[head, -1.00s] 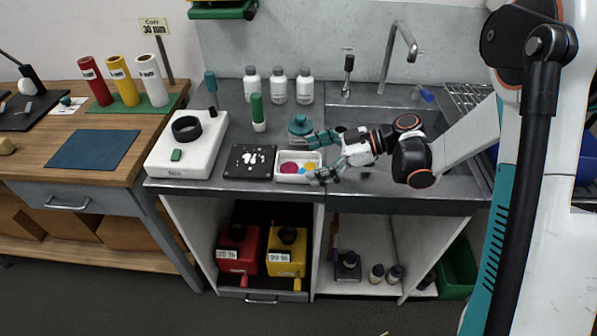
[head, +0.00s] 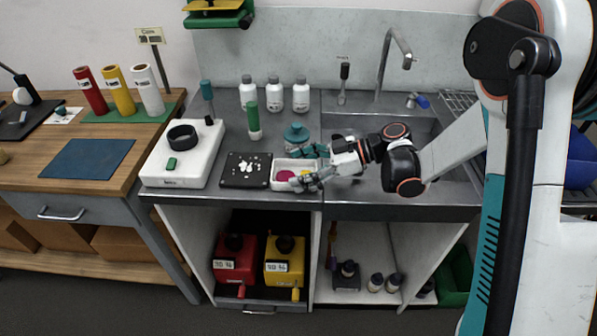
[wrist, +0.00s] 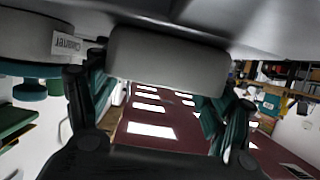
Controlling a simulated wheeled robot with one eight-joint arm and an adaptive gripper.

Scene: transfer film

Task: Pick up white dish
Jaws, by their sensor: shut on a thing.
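The white dish (head: 283,187) is a small rectangular tray at the front of the steel counter. My gripper (head: 306,167) reaches in from the right, with teal-padded fingers on the far and near sides of the dish's right part. It is shut on the dish, and the fingers hide that end. In the wrist view, the dish's pale wall (wrist: 165,62) spans between my fingers. The dish looks level and at counter height; I cannot tell whether it is lifted.
A black tray with white pieces (head: 246,180) lies close left of the dish. A teal-lidded jar (head: 297,138) stands just behind. A white device (head: 183,155) is farther left. The sink and tap (head: 394,60) are to the right. The counter's front edge is close.

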